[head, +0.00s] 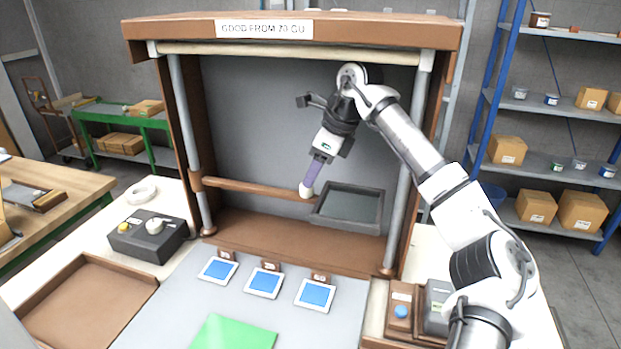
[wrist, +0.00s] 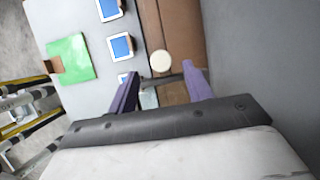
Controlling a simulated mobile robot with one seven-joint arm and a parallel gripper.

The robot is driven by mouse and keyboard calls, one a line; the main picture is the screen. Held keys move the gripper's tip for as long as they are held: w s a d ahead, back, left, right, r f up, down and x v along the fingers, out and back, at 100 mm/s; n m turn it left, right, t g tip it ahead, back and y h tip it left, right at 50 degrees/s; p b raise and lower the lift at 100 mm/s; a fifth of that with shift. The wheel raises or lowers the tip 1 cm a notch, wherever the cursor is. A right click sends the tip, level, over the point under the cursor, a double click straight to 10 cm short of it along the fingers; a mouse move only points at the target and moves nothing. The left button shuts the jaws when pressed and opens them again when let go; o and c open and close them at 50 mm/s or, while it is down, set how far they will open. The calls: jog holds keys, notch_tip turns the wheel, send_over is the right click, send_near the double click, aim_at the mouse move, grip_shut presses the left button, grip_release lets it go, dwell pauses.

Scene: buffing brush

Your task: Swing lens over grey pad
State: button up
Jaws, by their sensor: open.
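The lens (head: 350,206) is a dark grey square frame with a glassy pane, at the right end of a brown swing bar (head: 250,188) that runs from the left post. A round cream knob (head: 307,192) sits at the lens's left edge; it also shows in the wrist view (wrist: 161,61). My gripper (head: 309,187) points down at the knob with its purple fingers open. In the wrist view the knob appears between and just beyond the fingertips (wrist: 160,70); contact cannot be told. Three white-rimmed pads (head: 264,281) look blue; no separate grey pad stands out on the grey mat (head: 180,300).
A brown frame (head: 290,28) with grey posts encloses the lens. A green sheet (head: 234,333) lies at the front. A dark box with knobs (head: 148,237) and an empty brown tray (head: 85,305) are at left. A blue-button box (head: 400,312) is at right.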

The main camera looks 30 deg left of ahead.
aim_at(286, 190)
jog(key=shift+p+x, duration=0.45)
jog(key=shift+x, duration=1.7)
jog(key=shift+w, duration=0.1)
grip_shut()
